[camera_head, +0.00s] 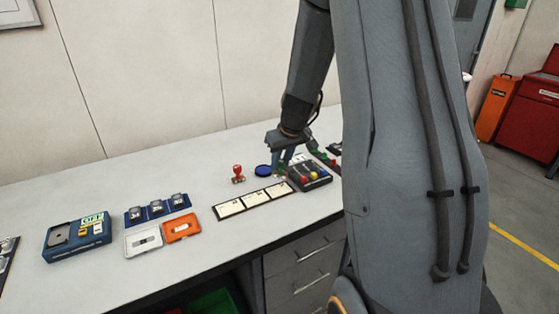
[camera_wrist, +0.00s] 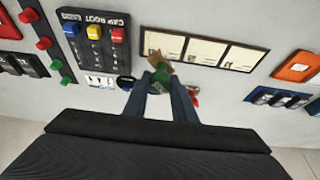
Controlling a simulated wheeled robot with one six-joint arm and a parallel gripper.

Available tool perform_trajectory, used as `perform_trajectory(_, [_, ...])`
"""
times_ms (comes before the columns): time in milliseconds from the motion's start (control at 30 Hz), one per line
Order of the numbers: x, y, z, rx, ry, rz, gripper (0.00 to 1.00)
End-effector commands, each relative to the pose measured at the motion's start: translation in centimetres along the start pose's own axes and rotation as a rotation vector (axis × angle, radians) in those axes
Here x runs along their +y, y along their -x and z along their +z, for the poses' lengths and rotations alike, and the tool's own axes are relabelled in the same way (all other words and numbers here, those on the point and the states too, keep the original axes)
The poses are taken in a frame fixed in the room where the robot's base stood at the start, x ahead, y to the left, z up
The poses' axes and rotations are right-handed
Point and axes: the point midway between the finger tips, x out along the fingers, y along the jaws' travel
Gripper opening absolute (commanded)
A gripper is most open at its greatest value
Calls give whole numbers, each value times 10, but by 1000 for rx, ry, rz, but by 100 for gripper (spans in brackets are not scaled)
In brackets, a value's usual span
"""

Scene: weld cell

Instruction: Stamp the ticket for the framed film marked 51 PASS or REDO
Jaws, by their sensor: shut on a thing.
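My gripper (camera_wrist: 172,88) is shut on a green-handled stamp (camera_wrist: 160,76), with a tan end towards the ticket strip; it is held over the table. The strip of three pale tickets (camera_head: 229,209) lies in front, also in the wrist view (camera_wrist: 204,65). Small framed films sit in a blue holder (camera_head: 157,217). I cannot read a 51.
A box (camera_wrist: 120,64) with blue, yellow and red knobs stands beside the ticket strip. A white case (camera_head: 143,240), an orange case (camera_head: 182,227) and a blue box (camera_head: 60,253) lie to the left. The table's back left is clear.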

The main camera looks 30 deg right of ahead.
Motion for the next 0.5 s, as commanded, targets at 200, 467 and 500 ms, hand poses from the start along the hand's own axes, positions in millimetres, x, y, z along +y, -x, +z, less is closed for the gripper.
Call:
perform_trajectory(200, [-1, -25, 9, -1, 0, -1, 10])
perform_trajectory(467, [-1, -43, 17, -1, 1, -1, 10])
perform_trajectory(500, [-1, -45, 18, -1, 2, -1, 10])
